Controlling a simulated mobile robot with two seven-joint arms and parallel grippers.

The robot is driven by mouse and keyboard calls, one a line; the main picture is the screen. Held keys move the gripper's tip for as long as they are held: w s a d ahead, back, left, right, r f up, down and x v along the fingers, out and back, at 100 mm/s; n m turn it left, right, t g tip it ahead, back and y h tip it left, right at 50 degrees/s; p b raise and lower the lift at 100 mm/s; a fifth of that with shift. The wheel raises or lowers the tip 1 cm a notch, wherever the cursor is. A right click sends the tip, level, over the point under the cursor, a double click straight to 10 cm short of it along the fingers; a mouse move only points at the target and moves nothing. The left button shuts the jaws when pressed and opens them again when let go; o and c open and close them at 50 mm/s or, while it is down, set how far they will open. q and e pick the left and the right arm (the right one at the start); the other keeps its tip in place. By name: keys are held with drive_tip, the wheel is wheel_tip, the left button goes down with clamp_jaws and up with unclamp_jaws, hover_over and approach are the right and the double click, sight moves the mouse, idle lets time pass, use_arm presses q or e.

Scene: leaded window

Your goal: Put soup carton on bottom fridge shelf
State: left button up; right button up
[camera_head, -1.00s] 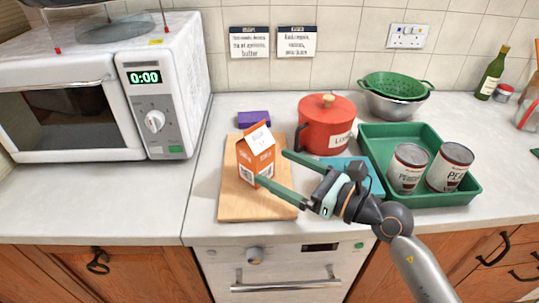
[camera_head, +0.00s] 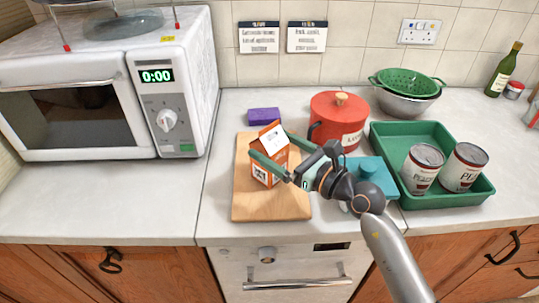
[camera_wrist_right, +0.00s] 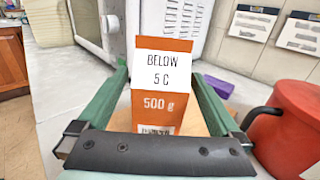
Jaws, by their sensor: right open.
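The soup carton (camera_head: 273,138), orange and white with a sloped top, stands upright on a wooden board (camera_head: 270,208). My right gripper (camera_head: 270,147) is open, with its long green fingers on either side of the carton. In the right wrist view the carton (camera_wrist_right: 160,103) stands between the two fingers (camera_wrist_right: 160,75), its label reading "BELOW 5 C" and "500 g". A gap shows on both sides there, wider on the right. The gripper hides part of the carton in the head view. My left gripper and the fridge are not in view.
A red pot (camera_head: 338,118) and a teal item (camera_head: 370,172) are right of the board. A green tray (camera_head: 405,135) holds two cans (camera_head: 424,168). A purple block (camera_head: 263,115) lies behind the board. The microwave (camera_head: 170,85) stands left, with clear counter in front.

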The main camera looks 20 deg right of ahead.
drive_tip(key=x, duration=0.4)
drive_tip(key=shift+w+a+r, duration=0.15)
drive_tip(key=shift+w, duration=0.2)
clamp_jaws()
idle(0.5)
drive_tip(key=shift+r, duration=0.15)
